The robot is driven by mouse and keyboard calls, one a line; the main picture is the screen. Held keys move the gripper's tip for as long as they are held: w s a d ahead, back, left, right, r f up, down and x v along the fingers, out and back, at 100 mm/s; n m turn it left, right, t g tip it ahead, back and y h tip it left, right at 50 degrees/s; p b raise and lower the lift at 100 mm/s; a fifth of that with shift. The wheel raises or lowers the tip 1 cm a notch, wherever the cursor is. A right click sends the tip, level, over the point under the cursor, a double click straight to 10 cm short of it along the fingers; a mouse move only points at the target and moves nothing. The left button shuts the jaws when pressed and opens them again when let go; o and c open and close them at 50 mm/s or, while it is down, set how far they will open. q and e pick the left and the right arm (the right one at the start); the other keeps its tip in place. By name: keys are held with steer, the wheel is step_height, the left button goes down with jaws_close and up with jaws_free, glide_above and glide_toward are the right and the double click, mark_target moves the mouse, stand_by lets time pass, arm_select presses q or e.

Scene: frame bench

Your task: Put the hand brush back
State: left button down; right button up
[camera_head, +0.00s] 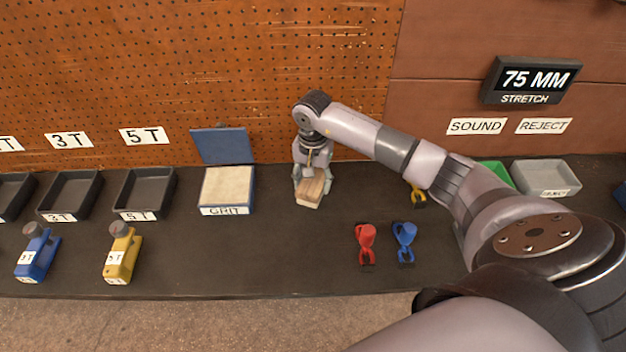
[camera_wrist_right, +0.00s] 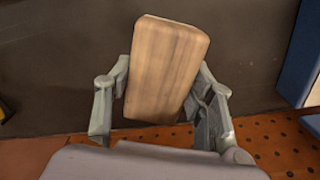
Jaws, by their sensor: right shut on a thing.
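The hand brush (camera_head: 312,190) has a light wooden block body and sits at the bench surface right of the grit tray. My right gripper (camera_head: 311,182) is shut on it from above. In the right wrist view the wooden block (camera_wrist_right: 167,70) lies slightly tilted between the two fingers of the gripper (camera_wrist_right: 163,95). Its underside is hidden, and I cannot tell whether it touches the bench. My left gripper is not in view.
The grit tray (camera_head: 250,192) with a raised blue lid (camera_head: 222,145) stands left of the brush. Dark trays (camera_head: 143,213), a blue tool (camera_head: 38,257) and a yellow tool (camera_head: 121,258) are further left. Red (camera_head: 366,240) and blue (camera_head: 404,238) clamps lie right. A pegboard (camera_head: 280,60) rises behind.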

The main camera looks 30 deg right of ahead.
mark_target(313, 180)
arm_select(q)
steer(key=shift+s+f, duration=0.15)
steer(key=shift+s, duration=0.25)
arm_select(e)
steer(key=o, duration=1)
steer(key=shift+f, duration=0.1)
steer(key=shift+o, duration=0.2)
steer(key=shift+r+p, duration=0.3)
steer(key=shift+p, duration=0.05)
arm_select(q)
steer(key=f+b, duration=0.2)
steer(key=shift+b, duration=0.3)
arm_select(e)
step_height(313, 180, up, 12)
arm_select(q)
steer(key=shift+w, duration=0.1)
arm_select(e)
steer(key=shift+f, duration=0.15)
